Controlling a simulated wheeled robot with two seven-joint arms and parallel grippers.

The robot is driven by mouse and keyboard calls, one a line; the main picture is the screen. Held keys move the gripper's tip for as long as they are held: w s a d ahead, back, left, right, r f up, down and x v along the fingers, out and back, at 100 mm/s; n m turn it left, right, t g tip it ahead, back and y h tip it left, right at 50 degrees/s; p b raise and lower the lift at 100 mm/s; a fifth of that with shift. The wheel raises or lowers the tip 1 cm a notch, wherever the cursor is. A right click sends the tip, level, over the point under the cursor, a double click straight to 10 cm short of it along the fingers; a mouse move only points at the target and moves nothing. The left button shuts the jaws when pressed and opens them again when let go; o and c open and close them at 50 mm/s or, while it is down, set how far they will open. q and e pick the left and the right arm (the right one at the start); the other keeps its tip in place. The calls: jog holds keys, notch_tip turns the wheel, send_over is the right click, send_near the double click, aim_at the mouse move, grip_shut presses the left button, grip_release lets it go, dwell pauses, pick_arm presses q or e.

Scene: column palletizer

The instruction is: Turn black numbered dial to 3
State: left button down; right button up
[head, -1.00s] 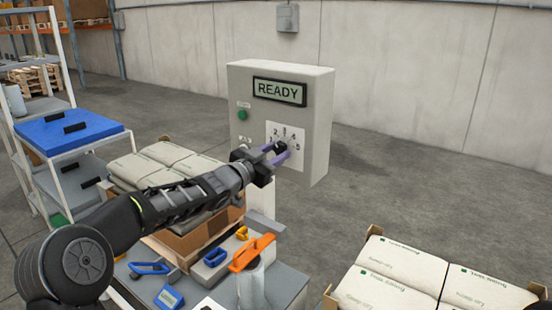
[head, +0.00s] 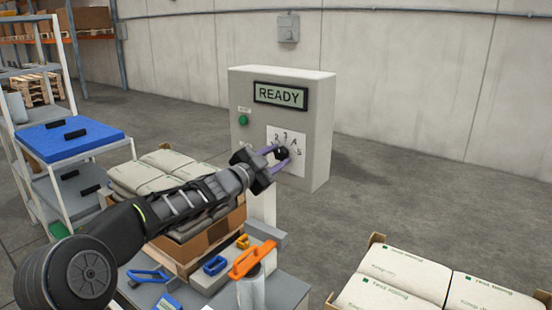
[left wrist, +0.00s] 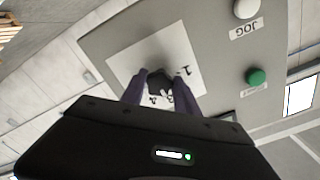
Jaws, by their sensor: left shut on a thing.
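The black dial (head: 281,153) sits on a white numbered plate (head: 273,133) on the front of a grey control box (head: 318,120). My left gripper (head: 277,153) is shut on the dial, one finger on each side. In the left wrist view the dial (left wrist: 158,82) shows between the fingertips, against the white plate (left wrist: 125,57). Which numeral the dial points to cannot be told. My right gripper is not in view.
The box has a READY display (head: 281,94) and a green button (head: 243,120). Stacked bags (head: 165,170) on a carton stand below my left arm. An orange-handled tool (head: 252,259) stands in front. More bags (head: 405,270) lie lower right. The floor right of the box is clear.

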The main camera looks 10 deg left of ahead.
pick_arm(q)
jog(key=c, duration=0.9)
grip_release()
jog(key=b+v, duration=0.1)
jog(key=v, duration=0.7)
jog(key=shift+b, duration=0.3)
jog(key=shift+w, duration=0.1)
